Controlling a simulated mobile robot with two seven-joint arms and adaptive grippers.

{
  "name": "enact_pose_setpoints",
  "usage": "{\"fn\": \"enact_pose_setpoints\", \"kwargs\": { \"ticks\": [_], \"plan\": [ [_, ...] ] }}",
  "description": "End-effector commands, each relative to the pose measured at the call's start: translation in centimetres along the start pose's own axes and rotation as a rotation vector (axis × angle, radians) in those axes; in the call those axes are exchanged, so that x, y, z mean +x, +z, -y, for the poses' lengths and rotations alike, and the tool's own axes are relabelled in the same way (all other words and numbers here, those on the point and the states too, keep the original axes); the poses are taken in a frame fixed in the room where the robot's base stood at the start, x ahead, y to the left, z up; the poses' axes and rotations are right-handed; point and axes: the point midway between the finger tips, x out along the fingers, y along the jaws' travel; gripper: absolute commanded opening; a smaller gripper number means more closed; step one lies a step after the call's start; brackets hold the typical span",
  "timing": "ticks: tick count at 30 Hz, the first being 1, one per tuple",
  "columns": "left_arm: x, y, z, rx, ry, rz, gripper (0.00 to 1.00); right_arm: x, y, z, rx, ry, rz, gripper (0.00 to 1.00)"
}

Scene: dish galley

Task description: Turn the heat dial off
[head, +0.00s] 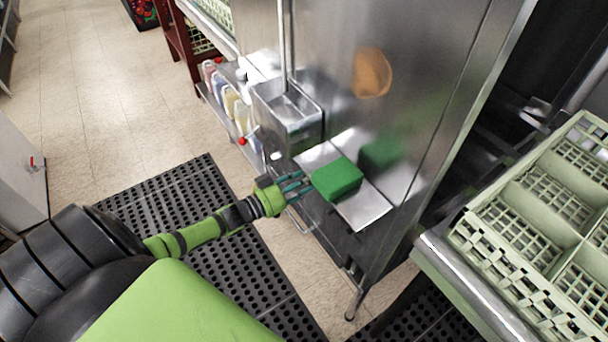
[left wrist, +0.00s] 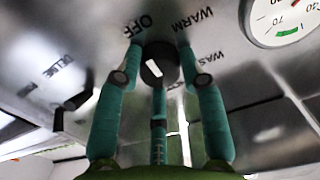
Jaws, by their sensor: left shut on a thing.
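The heat dial (left wrist: 157,66) is a round black knob with a white mark, on a steel panel in the left wrist view. The printed words OFF (left wrist: 137,25), WARM (left wrist: 192,20) and a partly hidden WAS... stand around it. The white mark slants up and left, roughly on the OFF side; I cannot tell its exact setting. My left gripper (left wrist: 157,75) has its teal fingers around the dial and is shut on it. In the head view my left gripper (head: 292,187) is at the steel machine's front; the dial is hidden there. My right gripper is not in view.
Another black knob (left wrist: 76,99), near DELIME, and a gauge (left wrist: 287,18) flank the dial. Bottles (head: 229,100) stand left of the machine; a pale green rack (head: 530,205) is at right. Black mats cover the floor.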

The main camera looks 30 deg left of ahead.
Motion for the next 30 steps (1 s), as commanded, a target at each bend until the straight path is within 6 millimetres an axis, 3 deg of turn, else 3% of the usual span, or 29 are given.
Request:
{"fn": "enact_pose_setpoints", "kwargs": {
  "ticks": [18, 19, 20, 30],
  "plan": [
    [0.09, -0.11, -0.05, -0.041, 0.001, -0.003, 0.07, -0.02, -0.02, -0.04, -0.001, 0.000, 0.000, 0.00],
    [0.09, -0.11, -0.05, -0.041, 0.001, -0.003, 0.52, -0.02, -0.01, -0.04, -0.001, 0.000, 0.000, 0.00],
    [0.09, -0.11, -0.05, -0.040, 0.001, -0.003, 0.64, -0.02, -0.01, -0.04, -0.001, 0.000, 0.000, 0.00],
    [-0.03, -0.02, -0.02, -0.038, 0.000, -0.001, 0.64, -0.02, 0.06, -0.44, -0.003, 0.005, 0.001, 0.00]
  ]
}}
